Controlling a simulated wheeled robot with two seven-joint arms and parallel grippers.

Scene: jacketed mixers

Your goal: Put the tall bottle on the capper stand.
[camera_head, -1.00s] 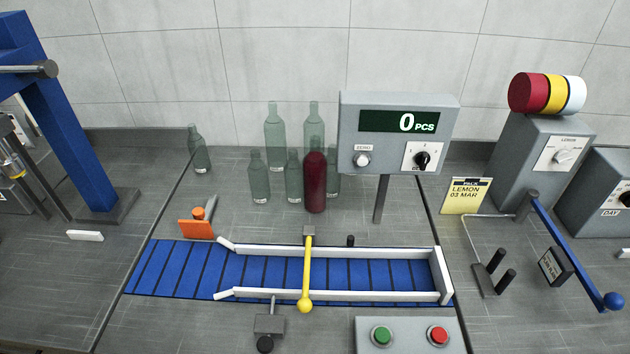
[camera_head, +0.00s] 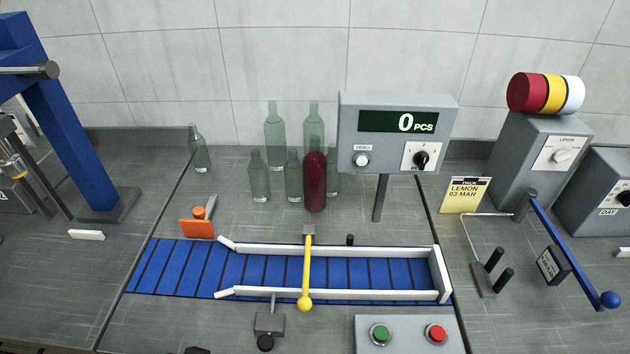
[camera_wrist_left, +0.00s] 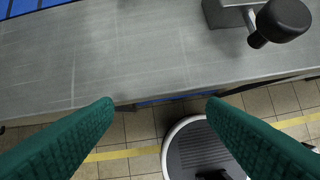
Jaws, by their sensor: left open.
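Several clear greenish bottles stand at the back of the bench in the head view. Two look taller: one at the back left of the group (camera_head: 274,140) and one behind the dark red bottle (camera_head: 313,122), partly hidden. Which is the tall bottle I cannot tell for certain. A blue upright frame (camera_head: 75,140) on a grey foot stands at the left, cut by the picture edge; it may be the capper, and no stand is clearly seen. My left gripper (camera_wrist_left: 158,135) is open and empty in the left wrist view, near the bench's front edge, far from the bottles. My right gripper is not in view.
A blue conveyor (camera_head: 190,268) with white rails and a yellow bar (camera_head: 307,270) crosses the middle. A counter display (camera_head: 398,130) stands right of the bottles. An orange piece (camera_head: 196,228) lies at the belt's left. Bench left of the bottles is mostly clear.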

